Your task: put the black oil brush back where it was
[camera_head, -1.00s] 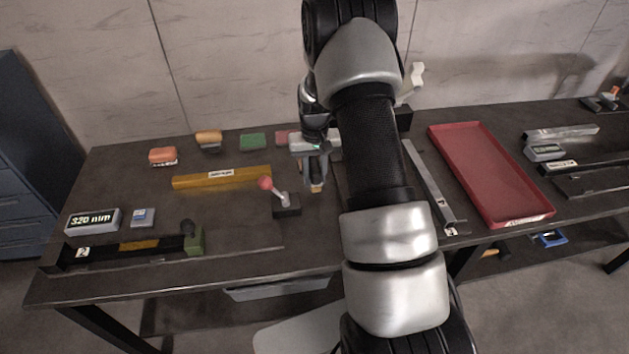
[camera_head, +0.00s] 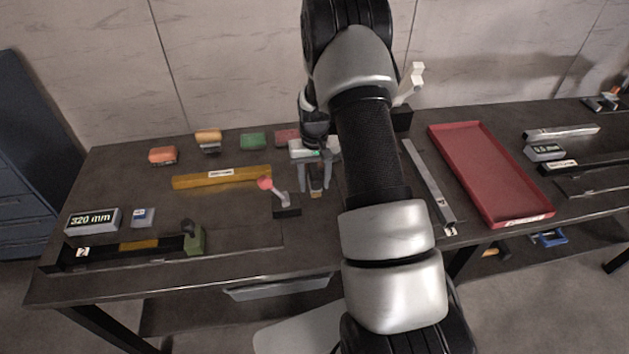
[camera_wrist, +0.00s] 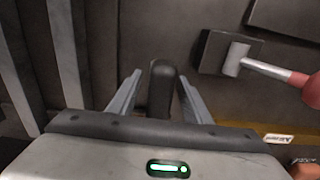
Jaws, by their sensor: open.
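My gripper (camera_head: 315,188) points down at the table, with its two fingers spread apart. In the wrist view, a black rounded handle (camera_wrist: 161,88) stands between the open fingers, with a gap on both sides. It seems to be the black oil brush. In the head view, a small tan and dark piece (camera_head: 316,192) shows between the fingertips, low near the tabletop. My arm and gripper hide most of it, so I cannot tell exactly what it rests on.
A lever with a red knob (camera_head: 265,184) on a dark base stands close left of my gripper. A yellow bar (camera_head: 222,177) lies farther left, with coloured blocks behind. A metal rail (camera_head: 428,185) and a red tray (camera_head: 490,172) lie to the right.

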